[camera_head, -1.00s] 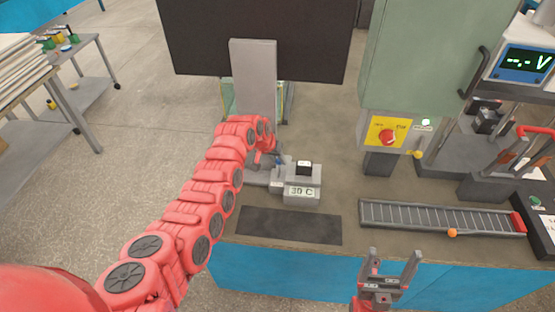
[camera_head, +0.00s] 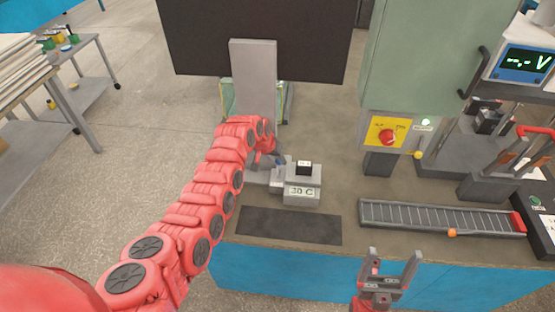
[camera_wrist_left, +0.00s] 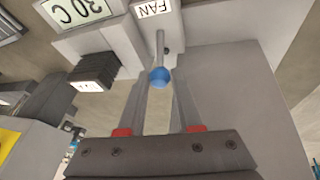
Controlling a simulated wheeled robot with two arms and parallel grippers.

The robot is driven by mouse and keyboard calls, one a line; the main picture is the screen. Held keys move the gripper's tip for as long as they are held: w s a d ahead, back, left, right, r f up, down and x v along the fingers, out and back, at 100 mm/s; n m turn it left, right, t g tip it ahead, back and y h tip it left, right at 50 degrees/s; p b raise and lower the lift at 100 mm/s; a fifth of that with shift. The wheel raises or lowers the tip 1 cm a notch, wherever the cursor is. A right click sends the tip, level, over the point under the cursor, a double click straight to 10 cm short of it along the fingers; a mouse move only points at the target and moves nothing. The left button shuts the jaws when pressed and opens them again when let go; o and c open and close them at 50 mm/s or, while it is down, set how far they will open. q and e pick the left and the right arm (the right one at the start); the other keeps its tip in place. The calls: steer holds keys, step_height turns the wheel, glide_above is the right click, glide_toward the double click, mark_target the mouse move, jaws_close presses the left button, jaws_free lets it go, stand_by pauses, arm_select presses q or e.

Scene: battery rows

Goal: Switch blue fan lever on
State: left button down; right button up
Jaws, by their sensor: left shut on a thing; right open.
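The blue fan lever (camera_wrist_left: 159,77) has a round blue knob on a grey stem, under a FAN label (camera_wrist_left: 152,8) in the left wrist view. In the head view it shows as a small blue spot (camera_head: 281,161) on the left side of the grey unit (camera_head: 303,187) with the 30 C display. My left gripper (camera_wrist_left: 160,82) is shut on the lever, with its fingers on either side of the knob. In the head view the left gripper (camera_head: 273,161) is partly hidden by its own arm. My right gripper (camera_head: 390,264) is open and empty at the bench's front edge.
A tall grey plate (camera_head: 254,75) and a dark panel (camera_head: 255,35) stand behind the unit. A black mat (camera_head: 290,225) lies in front. To the right are a roller track (camera_head: 435,217) and a green cabinet (camera_head: 415,60) with a red knob (camera_head: 388,137).

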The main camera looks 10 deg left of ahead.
arm_select(q)
steer(key=shift+s, duration=0.2)
steer(key=shift+s+r+t, duration=0.1)
steer(key=shift+s+t, duration=0.05)
steer(key=shift+t, duration=0.35)
steer(key=shift+s+t, duration=0.4)
steer(key=shift+t, duration=0.1)
steer(key=shift+s+t, duration=0.25)
steer(key=shift+t, duration=0.15)
steer(key=shift+s+f+m+t+b, duration=0.2)
steer(key=shift+s+m+t+b, duration=0.15)
steer(key=shift+t+b, duration=0.3)
steer(key=s+t+b, duration=0.1)
steer(key=t+b, duration=0.1)
steer(key=b, duration=0.3)
steer(key=s+f+t+b, duration=0.1)
steer(key=t+b, duration=0.1)
steer(key=b, duration=0.2)
steer(key=s+m+t+b, duration=0.1)
steer(key=s+t+b, duration=0.1)
steer(key=b, duration=0.3)
steer(key=shift+s+d+f+t+h+b, duration=0.1)
steer(key=shift+f+t+h+b, duration=0.15)
steer(key=shift+t+h+b, duration=0.15)
steer(key=shift+s+r+t+b, duration=0.2)
steer(key=shift+t+b, duration=0.25)
steer(key=shift+b, duration=0.3)
